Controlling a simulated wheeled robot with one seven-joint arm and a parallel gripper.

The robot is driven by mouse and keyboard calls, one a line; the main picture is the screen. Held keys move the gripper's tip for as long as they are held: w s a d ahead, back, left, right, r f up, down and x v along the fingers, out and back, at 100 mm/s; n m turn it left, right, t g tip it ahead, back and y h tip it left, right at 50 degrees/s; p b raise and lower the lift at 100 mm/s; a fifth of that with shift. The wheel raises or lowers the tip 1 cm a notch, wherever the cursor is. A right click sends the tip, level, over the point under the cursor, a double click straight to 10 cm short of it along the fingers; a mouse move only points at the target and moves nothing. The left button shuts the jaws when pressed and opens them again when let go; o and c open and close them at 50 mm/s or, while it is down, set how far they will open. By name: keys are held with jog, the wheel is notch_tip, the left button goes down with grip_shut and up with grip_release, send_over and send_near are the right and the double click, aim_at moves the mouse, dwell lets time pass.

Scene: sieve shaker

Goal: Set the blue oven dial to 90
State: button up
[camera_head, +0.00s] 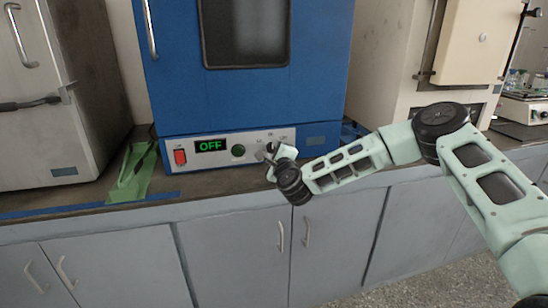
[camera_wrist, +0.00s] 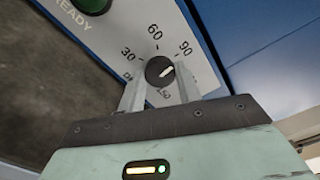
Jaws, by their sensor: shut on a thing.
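The blue oven (camera_head: 225,95) stands against the wall, with a pale control panel along its bottom. In the wrist view, the black dial (camera_wrist: 159,70) sits between the two fingers of my gripper (camera_wrist: 160,85), which is shut on it. The dial's white mark points right and slightly up, roughly toward the printed 90 (camera_wrist: 185,48); exact alignment is hard to tell. The labels 30 and 60 also show; lower labels are partly hidden by the fingers. In the head view, my gripper (camera_head: 268,152) is at the panel's right part and largely hides the dial.
The panel also has a red switch (camera_head: 180,157), a display (camera_head: 210,146) reading OFF and a green round button (camera_head: 238,151). A green object (camera_head: 133,175) lies on the counter left of the oven. A grey cabinet (camera_head: 50,110) stands further left, and a beige appliance (camera_head: 400,70) stands right.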

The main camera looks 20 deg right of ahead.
jog(key=shift+f+m+b, duration=0.1)
jog(key=shift+m+b, duration=0.2)
jog(key=shift+m, duration=0.3)
jog(key=o, duration=1)
jog(key=shift+c, duration=0.2)
jog(key=s, duration=1.7)
jog(key=shift+s+b, duration=0.25)
jog(key=shift+b, duration=0.05)
